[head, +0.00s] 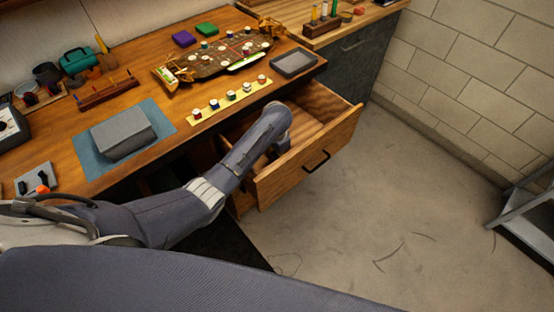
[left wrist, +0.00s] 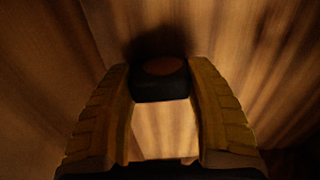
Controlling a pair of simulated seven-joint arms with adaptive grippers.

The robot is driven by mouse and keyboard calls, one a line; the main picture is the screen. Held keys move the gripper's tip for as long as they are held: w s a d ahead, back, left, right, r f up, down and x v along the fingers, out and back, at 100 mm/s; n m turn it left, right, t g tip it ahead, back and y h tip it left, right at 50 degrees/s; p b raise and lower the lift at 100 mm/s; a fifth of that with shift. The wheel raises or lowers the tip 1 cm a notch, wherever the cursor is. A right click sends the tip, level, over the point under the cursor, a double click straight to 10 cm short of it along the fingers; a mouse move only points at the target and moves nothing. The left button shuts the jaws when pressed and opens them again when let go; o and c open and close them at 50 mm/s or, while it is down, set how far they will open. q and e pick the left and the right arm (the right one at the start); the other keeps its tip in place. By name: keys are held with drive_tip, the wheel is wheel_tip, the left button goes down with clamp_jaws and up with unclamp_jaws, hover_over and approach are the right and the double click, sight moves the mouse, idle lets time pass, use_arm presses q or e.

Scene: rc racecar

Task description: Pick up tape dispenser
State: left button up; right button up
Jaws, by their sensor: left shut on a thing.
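My left arm reaches into the open wooden drawer (head: 307,158) in the head view, and the wrist hides most of my left gripper there. In the left wrist view, my left gripper (left wrist: 159,80) has its two yellowish fingers on either side of a small dark object (left wrist: 160,88) with a rounded brown top. The gripper is shut on this object, low against the drawer's wood. The object is dim, so I cannot tell for certain that it is the tape dispenser. My right gripper is not in view.
The workbench (head: 60,168) above the drawer holds a grey box (head: 122,134) on a blue mat, a yellow strip of small jars (head: 231,96), a dark tray (head: 294,63) and a teal item (head: 78,60). The drawer front and sides surround my wrist. Open floor (head: 400,190) lies right.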

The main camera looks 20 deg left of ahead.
use_arm(q)
wheel_tip(320, 180, up, 10)
drive_tip(key=shift+d+f, duration=0.1)
drive_tip(key=shift+r, duration=1.7)
wheel_tip(320, 180, up, 7)
hover_over(277, 155)
drive_tip(key=shift+s+f, duration=0.15)
drive_tip(key=o, duration=0.5)
drive_tip(key=c, duration=0.4)
